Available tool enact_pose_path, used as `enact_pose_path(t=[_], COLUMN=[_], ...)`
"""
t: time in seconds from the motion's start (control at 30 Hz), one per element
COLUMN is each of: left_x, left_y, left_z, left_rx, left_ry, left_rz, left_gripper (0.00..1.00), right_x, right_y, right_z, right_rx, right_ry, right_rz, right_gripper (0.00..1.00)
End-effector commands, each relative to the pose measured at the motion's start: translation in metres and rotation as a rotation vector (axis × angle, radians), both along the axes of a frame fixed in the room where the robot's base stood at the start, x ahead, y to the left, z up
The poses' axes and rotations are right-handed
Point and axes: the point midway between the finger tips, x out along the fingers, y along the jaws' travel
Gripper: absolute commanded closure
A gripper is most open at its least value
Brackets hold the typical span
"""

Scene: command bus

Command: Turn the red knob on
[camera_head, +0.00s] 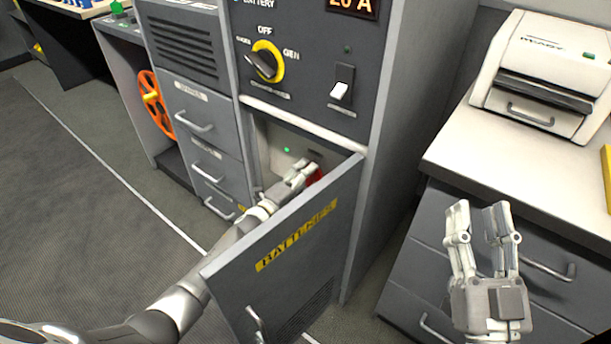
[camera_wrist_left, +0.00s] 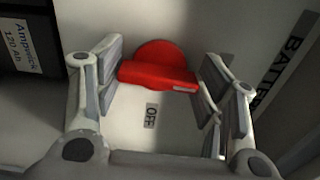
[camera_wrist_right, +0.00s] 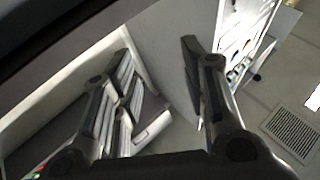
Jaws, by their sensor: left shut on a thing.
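The red knob (camera_wrist_left: 158,72) is on a pale panel inside the battery compartment, with a label reading OFF (camera_wrist_left: 151,116) below it in the left wrist view. In the head view only a bit of the red knob (camera_head: 315,177) shows behind my left gripper (camera_head: 303,174). My left gripper (camera_wrist_left: 158,80) has its fingers on both sides of the knob's bar and is shut on it. The bar lies nearly level, tilted slightly down to the right. My right gripper (camera_head: 480,212) is open and empty in front of the drawers; it also shows in the right wrist view (camera_wrist_right: 160,60).
The grey BATTERIES door (camera_head: 290,250) stands open beside my left arm. A green light (camera_head: 287,149) glows inside the compartment. A yellow-ringed selector (camera_head: 265,62) and a white switch (camera_head: 339,92) are above. A desk (camera_head: 455,150) with a printer (camera_head: 545,75) is at right.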

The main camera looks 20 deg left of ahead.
Motion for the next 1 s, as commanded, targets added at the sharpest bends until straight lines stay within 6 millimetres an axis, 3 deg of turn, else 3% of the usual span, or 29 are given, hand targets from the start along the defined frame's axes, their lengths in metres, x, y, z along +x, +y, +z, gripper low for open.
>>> enact_pose_path(t=[0.67,0.7,0.87,1.0], left_x=[-0.0002,-0.0002,-0.0002,-0.0001], left_y=[0.0011,0.0012,0.0009,0.0005], left_z=[-0.0019,-0.0019,-0.0016,-0.0011], left_rx=[-0.064,-0.064,-0.062,-0.061], left_ry=[0.026,0.026,0.026,0.024], left_rz=[0.003,0.003,0.002,0.001], left_gripper=[0.6,0.35,0.14,0.14], right_x=[0.0048,0.0047,0.0048,0.0048], right_y=[-0.0007,-0.0007,-0.0007,-0.0007], right_z=[-0.0117,-0.0116,-0.0115,-0.0115], right_rx=[-0.019,-0.019,-0.018,-0.018], right_ry=[0.066,0.066,0.065,0.065], right_rz=[-0.005,-0.005,-0.005,-0.005], right_gripper=[0.6,0.6,0.6,0.6])
